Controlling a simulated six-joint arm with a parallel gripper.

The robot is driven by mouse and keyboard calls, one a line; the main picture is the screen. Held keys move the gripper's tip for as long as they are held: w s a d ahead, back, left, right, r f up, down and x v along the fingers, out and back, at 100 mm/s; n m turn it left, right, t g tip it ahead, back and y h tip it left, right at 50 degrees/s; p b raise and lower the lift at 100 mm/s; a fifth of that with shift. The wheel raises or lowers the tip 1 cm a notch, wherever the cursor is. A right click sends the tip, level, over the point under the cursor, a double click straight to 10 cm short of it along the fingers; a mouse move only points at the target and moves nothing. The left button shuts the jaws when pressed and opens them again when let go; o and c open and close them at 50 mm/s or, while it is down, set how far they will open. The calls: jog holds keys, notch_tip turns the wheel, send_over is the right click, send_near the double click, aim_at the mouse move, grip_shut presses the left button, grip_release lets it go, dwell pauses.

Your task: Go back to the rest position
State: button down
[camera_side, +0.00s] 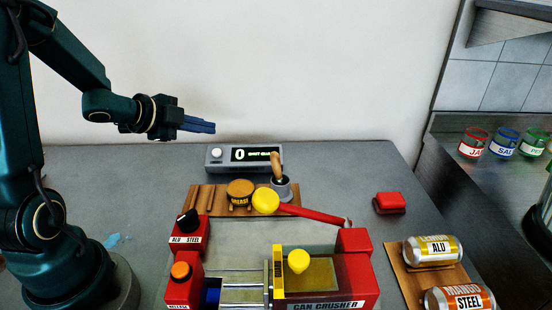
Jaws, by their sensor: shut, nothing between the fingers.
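My gripper (198,125) is in the air at the upper left, above the table and in front of the pale wall. Its blue fingers point right and are shut with nothing between them. It is apart from every object on the table.
A wooden board (205,203) holds a grease tin (240,192) and a brush in a cup (282,190).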

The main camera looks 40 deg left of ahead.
jog(key=d+r+n+t+y, duration=0.1)
jog(key=d+r+t+y, duration=0.1)
jog(key=d+r, duration=0.75)
jog(key=s+d+f+n+g, duration=0.1)
jog(key=s+d+n+g, duration=0.1)
jog(key=s, duration=0.3)
jog(key=s+d+f+n+g+h, duration=0.1)
jog(key=s+d+f+n+g, duration=0.1)
jog(key=s+n, duration=0.3)
jog(key=s+d+f+n+g+h, duration=0.1)
jog(key=s+d+f+n+g, duration=0.1)
jog(key=s+n+g, duration=0.2)
jog(key=s, duration=0.2)
jog(key=shift+s+d+f, duration=0.15)
jog(key=shift+s+d, duration=0.2)
jog(key=shift+d, duration=0.05)
